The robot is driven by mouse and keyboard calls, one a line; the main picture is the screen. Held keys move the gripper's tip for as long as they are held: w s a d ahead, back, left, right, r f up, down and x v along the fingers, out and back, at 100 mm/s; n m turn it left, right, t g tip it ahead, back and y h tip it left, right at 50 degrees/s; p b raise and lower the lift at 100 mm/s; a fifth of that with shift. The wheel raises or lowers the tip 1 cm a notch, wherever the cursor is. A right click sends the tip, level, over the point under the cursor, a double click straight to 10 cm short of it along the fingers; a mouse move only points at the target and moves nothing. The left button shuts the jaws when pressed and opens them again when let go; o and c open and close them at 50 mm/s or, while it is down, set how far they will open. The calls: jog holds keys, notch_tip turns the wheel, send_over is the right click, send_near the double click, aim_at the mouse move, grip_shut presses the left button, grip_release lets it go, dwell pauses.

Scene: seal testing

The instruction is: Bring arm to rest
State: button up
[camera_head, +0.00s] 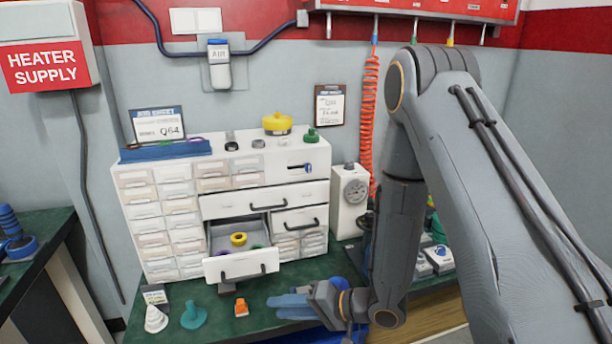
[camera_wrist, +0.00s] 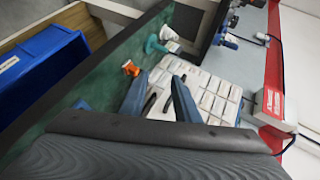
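My gripper (camera_head: 274,307) hangs low at the front of the green bench, in front of the white drawer cabinet (camera_head: 262,179). Its two blue fingers point left in the head view. In the wrist view the gripper (camera_wrist: 160,77) has its fingers well apart with nothing seen between them but the cabinet behind. My arm comes down from the right and is bent sharply at the elbow, not folded away.
An open drawer (camera_head: 241,265) with a yellow ring (camera_head: 238,239) juts out above my gripper. An orange part (camera_head: 241,307), a teal part (camera_head: 194,315) and a white cone (camera_head: 155,319) stand left of it. A blue bin (camera_wrist: 40,70) shows in the wrist view.

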jog(key=w+d+r+n+t+h, duration=0.1)
jog(key=w+d+r+h, duration=0.2)
jog(key=d, duration=0.4)
jog(key=w+d+r+t+h, duration=0.1)
jog(key=w+d+h, duration=0.2)
jog(key=d+h, duration=0.3)
jog(key=s+d+r+g+h, duration=0.25)
jog(key=s+d+r, duration=0.2)
jog(key=d, duration=0.55)
jog(key=s+r+g, duration=0.1)
jog(key=s+r, duration=0.1)
jog(key=s, duration=0.5)
jog(key=s+d+r+g+h, duration=0.1)
jog(key=s+r+g, duration=0.1)
jog(key=s, duration=0.5)
jog(key=shift+d+r+n, duration=0.3)
jog(key=shift+r, duration=0.45)
jog(key=shift+g, duration=0.25)
